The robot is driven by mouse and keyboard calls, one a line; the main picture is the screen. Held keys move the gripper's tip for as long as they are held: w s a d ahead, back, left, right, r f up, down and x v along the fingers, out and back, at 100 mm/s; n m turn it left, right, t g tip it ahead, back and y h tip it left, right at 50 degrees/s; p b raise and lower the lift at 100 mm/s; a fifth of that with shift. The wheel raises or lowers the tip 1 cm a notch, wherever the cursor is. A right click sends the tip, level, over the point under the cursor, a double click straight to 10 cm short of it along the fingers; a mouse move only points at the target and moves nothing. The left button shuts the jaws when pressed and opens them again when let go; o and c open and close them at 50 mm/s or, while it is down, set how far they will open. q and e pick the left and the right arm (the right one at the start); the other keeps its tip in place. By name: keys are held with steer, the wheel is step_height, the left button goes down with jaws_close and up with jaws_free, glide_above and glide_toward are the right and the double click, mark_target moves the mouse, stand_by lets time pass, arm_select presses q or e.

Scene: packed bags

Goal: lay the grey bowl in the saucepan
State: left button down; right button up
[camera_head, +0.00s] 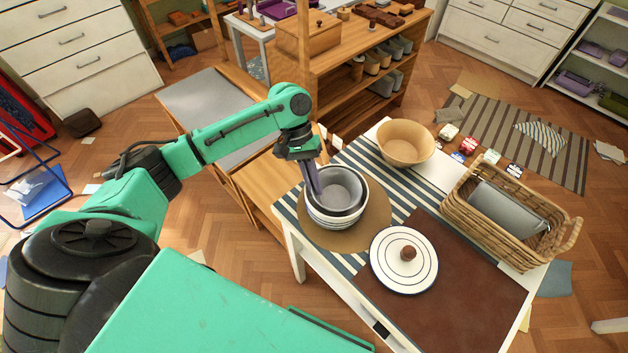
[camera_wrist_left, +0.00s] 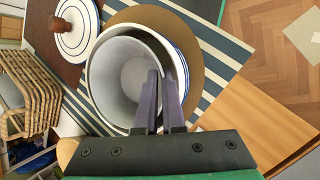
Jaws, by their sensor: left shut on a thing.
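The grey bowl (camera_head: 344,184) is inside the mouth of the white saucepan (camera_head: 330,220), which has dark blue bands and stands on a round brown mat. My left gripper (camera_head: 315,188) reaches down from above, shut on the bowl's near-left wall. In the left wrist view the fingers (camera_wrist_left: 158,85) straddle the wall of the bowl (camera_wrist_left: 120,70), and the rim of the saucepan (camera_wrist_left: 180,55) shows around and beyond it. I cannot tell whether the bowl's base touches the saucepan's bottom. My right gripper is not in view.
A white lid (camera_head: 404,260) with a brown knob lies right of the saucepan on a brown mat. A tan bowl (camera_head: 405,143) stands behind. A wicker basket (camera_head: 459,205) holding a grey item is at the table's right. Wooden shelves (camera_head: 340,75) stand behind the table.

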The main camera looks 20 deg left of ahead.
arm_select(q)
steer(key=c, duration=1.3)
jaws_free()
steer(key=shift+r, duration=0.2)
steer(key=b+v, duration=0.2)
steer(key=v, duration=1)
steer(key=shift+r+b, duration=0.3)
steer(key=shift+r, duration=0.1)
steer(key=shift+f, duration=0.1)
